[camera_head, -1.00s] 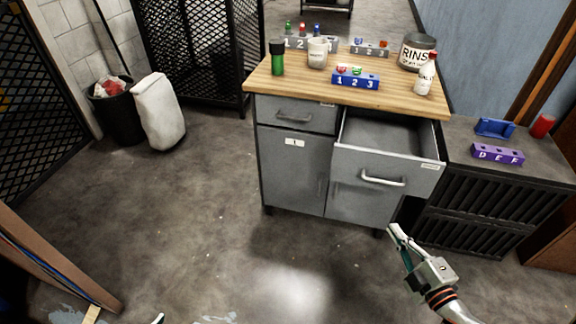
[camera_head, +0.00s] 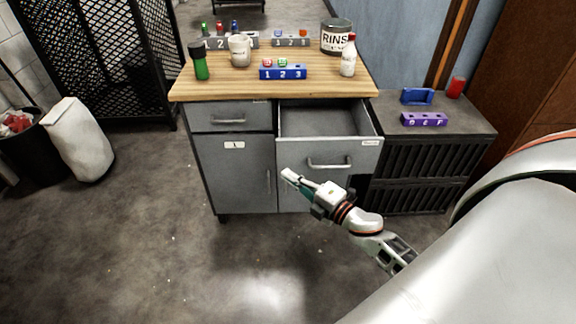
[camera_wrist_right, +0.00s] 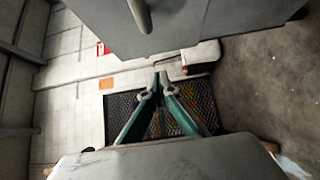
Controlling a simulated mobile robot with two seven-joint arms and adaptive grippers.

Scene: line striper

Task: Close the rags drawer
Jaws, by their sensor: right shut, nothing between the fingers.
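The rags drawer (camera_head: 328,157) is the upper right drawer of the grey cabinet. It stands pulled out, and its inside (camera_head: 322,122) looks empty. A metal bar handle (camera_head: 331,164) is on its front, with a small label too small to read at the upper right corner. My right gripper (camera_head: 289,175) is shut and empty, in front of the cabinet, below and left of the handle in the picture. In the right wrist view the closed fingertips (camera_wrist_right: 157,72) lie below a grey panel with a handle (camera_wrist_right: 141,14). My left gripper is not in view.
The wooden cabinet top (camera_head: 220,88) holds a green bottle (camera_head: 200,64), a mug (camera_head: 240,52), a blue numbered block (camera_head: 283,73), a white bottle (camera_head: 348,58) and a RINS can (camera_head: 336,36). A low dark cabinet (camera_head: 410,180) stands right. A bin (camera_head: 30,150) stands left. Floor in front is clear.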

